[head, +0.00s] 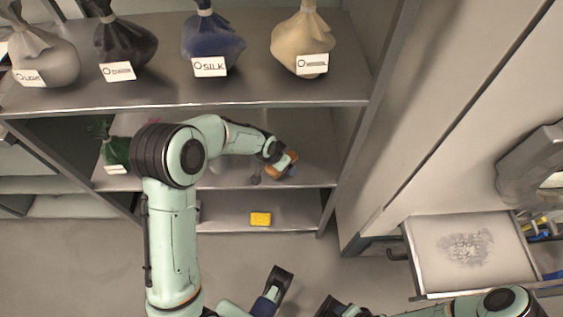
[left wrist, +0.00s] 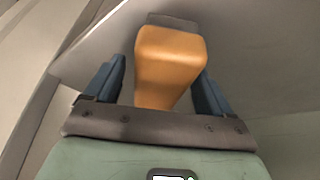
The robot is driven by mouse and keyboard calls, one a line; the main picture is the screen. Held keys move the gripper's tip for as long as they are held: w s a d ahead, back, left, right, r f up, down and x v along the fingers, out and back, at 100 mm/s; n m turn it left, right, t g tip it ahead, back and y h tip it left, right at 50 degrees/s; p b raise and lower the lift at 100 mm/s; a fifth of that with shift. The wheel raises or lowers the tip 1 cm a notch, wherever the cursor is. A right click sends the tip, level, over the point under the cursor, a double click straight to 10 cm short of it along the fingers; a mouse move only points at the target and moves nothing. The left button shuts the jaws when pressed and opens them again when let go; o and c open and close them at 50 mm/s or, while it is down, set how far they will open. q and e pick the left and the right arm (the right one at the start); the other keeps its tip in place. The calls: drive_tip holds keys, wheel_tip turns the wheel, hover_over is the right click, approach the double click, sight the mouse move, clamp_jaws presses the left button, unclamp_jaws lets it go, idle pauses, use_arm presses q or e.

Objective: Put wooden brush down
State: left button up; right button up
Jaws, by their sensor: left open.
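The wooden brush (head: 286,164) is orange-brown and is at the right part of the middle shelf (head: 312,178). In the left wrist view the brush (left wrist: 168,62) lies between the two blue fingers of my left gripper (left wrist: 163,85). The left fingers are open, with a visible gap on the brush's left side; the right finger is very close to it. In the head view the left gripper (head: 276,155) reaches into the shelf, and its wrist partly hides the brush.
A yellow block (head: 260,218) lies on the lower shelf. A green bag (head: 115,150) stands left on the middle shelf. Several labelled bags, one of them blue (head: 212,40), line the top shelf above my arm. An open drawer (head: 440,245) is at the right.

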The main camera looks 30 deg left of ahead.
use_arm(q)
drive_tip(key=p+v, duration=0.1)
drive_tip(key=v, duration=0.6)
drive_tip(key=shift+s+r, duration=0.15)
drive_tip(key=shift+r, duration=0.1)
use_arm(e)
drive_tip(key=shift+s+a+r+g, duration=0.2)
drive_tip(key=shift+s+a+r, duration=0.1)
drive_tip(key=shift+s+r, duration=0.25)
drive_tip(key=shift+s+a+r+g, duration=0.25)
drive_tip(key=shift+s+r, duration=0.2)
drive_tip(key=shift+s, duration=0.15)
